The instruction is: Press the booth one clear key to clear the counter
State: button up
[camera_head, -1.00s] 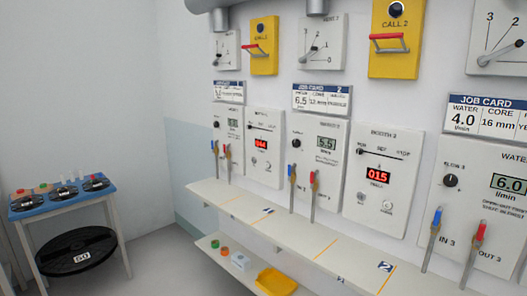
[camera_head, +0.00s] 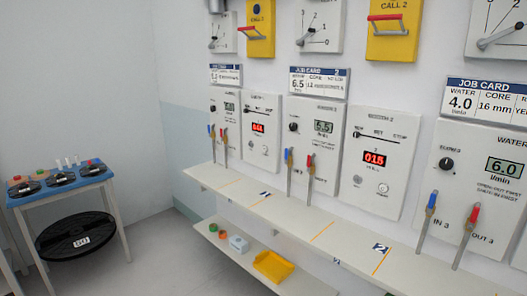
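The booth one counter panel (camera_head: 262,138) is a small white plate on the wall, left of the middle in the head view. Its red display (camera_head: 258,128) is lit, with digits too small to read surely. Two small round controls sit below the display, one at the left (camera_head: 250,147) and one at the right (camera_head: 265,151). Their labels are too small to tell which is the clear key. My gripper is not in the head view, and nothing covers the panel.
The booth 2 counter panel (camera_head: 379,145) reads 015. Blue- and red-handled valves (camera_head: 225,145) stand beside the booth one panel. A long white shelf (camera_head: 290,222) juts out below. A lower shelf holds a yellow tray (camera_head: 273,266). A blue-topped table (camera_head: 58,190) stands left; floor between is clear.

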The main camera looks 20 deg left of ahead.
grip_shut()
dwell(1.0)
